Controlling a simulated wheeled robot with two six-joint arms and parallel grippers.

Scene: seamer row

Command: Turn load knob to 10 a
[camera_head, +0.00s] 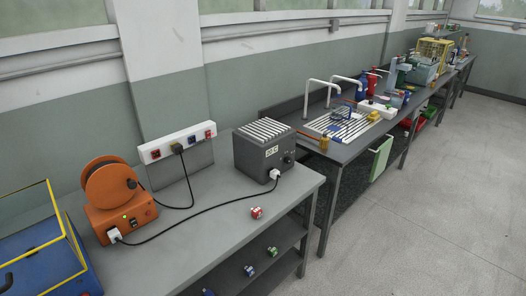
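A dark grey box with a ribbed light top (258,160) stands at the back right of the near grey bench. Its front bears a small pale label or display (271,151) too small to read. A round dark knob (288,159) sits at the right of that front; its pointer and scale cannot be made out. A white plug (275,174) is in the lower front of the box. Neither of my grippers is in view.
A black cable runs from the box to an orange cable reel (118,204). A white socket strip (178,143) stands behind. A blue-and-yellow box (45,255) is at left. Floor at right is clear.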

